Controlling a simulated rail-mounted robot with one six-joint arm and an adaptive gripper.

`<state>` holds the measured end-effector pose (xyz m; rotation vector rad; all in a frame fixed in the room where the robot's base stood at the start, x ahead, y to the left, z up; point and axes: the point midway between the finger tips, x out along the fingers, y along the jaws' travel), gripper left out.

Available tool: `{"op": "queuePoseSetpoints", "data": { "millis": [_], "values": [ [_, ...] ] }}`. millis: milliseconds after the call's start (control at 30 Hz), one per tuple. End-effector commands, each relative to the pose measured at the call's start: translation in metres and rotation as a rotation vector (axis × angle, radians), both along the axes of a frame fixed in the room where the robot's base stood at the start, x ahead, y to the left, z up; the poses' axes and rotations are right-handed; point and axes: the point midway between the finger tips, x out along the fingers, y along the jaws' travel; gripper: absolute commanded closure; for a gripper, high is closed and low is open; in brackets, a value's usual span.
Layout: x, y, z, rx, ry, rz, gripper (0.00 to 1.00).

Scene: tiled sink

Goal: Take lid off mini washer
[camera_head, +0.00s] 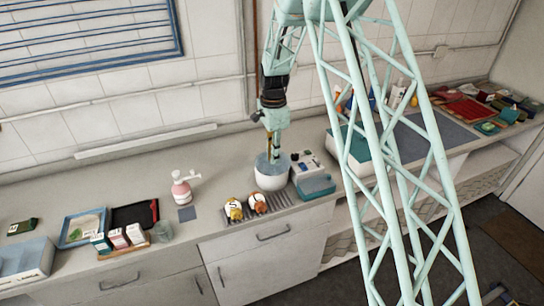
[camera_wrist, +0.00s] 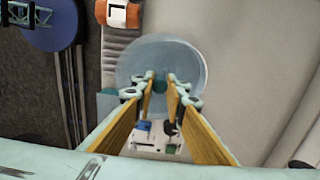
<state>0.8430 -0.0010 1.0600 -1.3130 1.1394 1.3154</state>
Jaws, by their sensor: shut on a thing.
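The mini washer (camera_head: 271,180) is a round white tub on the counter, left of a white box. Its translucent blue-grey lid (camera_head: 264,166) is over the top of the tub; I cannot tell whether it is seated or slightly raised. In the wrist view the lid (camera_wrist: 138,66) is a round disc with a small teal knob (camera_wrist: 160,86) at its middle. My gripper (camera_head: 274,158) points down from above. In the wrist view the gripper (camera_wrist: 161,92) has its yellow-sided fingers on either side of the knob, shut on it. The fingertips partly hide the knob.
The white box (camera_head: 307,166) with a teal tray (camera_head: 318,187) stands close on the right. The wall is close behind.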

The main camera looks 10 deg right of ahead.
Motion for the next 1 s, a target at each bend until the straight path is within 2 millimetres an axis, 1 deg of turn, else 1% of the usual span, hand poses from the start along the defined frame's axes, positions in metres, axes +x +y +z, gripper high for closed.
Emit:
{"op": "queuePoseSetpoints", "data": {
  "millis": [167, 400, 600, 800, 1000],
  "values": [
    [-0.025, 0.0, 0.003, 0.0, -0.001, 0.0, 0.98],
    [-0.066, 0.0, 0.006, 0.0, 0.0, 0.0, 0.98],
    [-0.098, 0.0, 0.01, 0.0, -0.001, 0.0, 0.98],
    [-0.121, 0.0, 0.012, 0.0, -0.001, 0.0, 0.98],
    [-0.134, 0.0, 0.013, 0.0, -0.002, 0.0, 0.98]
  ]
}}
